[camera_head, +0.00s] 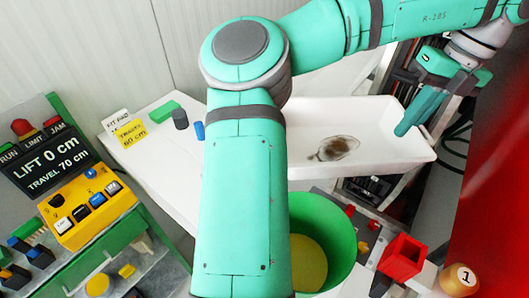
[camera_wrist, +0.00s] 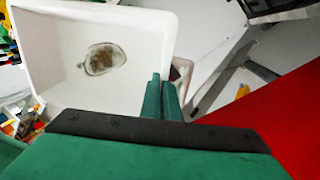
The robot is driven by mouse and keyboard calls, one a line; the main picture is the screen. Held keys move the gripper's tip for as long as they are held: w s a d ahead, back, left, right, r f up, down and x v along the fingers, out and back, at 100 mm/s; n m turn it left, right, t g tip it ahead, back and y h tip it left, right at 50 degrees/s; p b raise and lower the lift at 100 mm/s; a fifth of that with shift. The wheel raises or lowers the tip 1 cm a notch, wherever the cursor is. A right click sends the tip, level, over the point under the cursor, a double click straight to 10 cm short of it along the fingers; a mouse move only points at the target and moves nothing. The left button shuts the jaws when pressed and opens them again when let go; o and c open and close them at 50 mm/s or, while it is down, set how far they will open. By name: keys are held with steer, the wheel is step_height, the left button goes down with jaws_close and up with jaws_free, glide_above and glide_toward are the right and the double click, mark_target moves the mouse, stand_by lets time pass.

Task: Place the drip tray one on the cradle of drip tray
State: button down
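The drip tray (camera_head: 300,110) is a white, shallow, rectangular tray with a brown stain on its floor. It spans the middle right in the head view, partly hidden behind my arm. It also fills the upper left of the wrist view (camera_wrist: 140,20). My gripper (camera_head: 420,115) is at the tray's right end, with its green fingers (camera_wrist: 163,98) close together on the rim there. It looks shut on the tray wall. The tray looks roughly level. A dark frame (camera_head: 372,187) shows below its front edge. I cannot clearly make out the cradle or whether the tray touches anything below.
A green bucket (camera_head: 335,225) with a yellow inside stands in front of the tray. A red panel (camera_head: 500,180) borders the right. A control console (camera_head: 70,190) stands left.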

steer(key=s+a+r+m, duration=0.2)
steer(key=s+a+r, duration=0.1)
steer(key=s+a, duration=0.5)
steer(key=s+a+r+m, duration=0.25)
steer(key=s+a, duration=0.35)
steer(key=a, duration=0.5)
glide_toward(322, 141)
steer(key=shift+n+t, duration=0.4)
steer(key=shift+n, duration=0.05)
steer(key=s+a, duration=0.1)
steer(key=s+a+f, duration=0.1)
steer(key=s, duration=0.1)
steer(key=s+a+f, duration=0.1)
steer(key=shift+s, duration=0.3)
steer(key=w+f, duration=0.1)
steer(key=f, duration=0.1)
steer(key=w+f, duration=0.2)
steer(key=shift+w+d+f, duration=0.1)
steer(key=shift+w+d, duration=0.05)
steer(key=shift+d, duration=0.05)
steer(key=shift+w+f, duration=0.25)
steer(key=shift+f, duration=0.1)
steer(key=shift+w+f, duration=0.15)
steer(key=shift+f, duration=0.75)
steer(key=shift+w+f, duration=0.15)
steer(key=shift+f, duration=0.85)
steer(key=c, duration=2)
jaws_free()
steer(key=shift+f, duration=0.1)
steer(key=shift+d, duration=0.1)
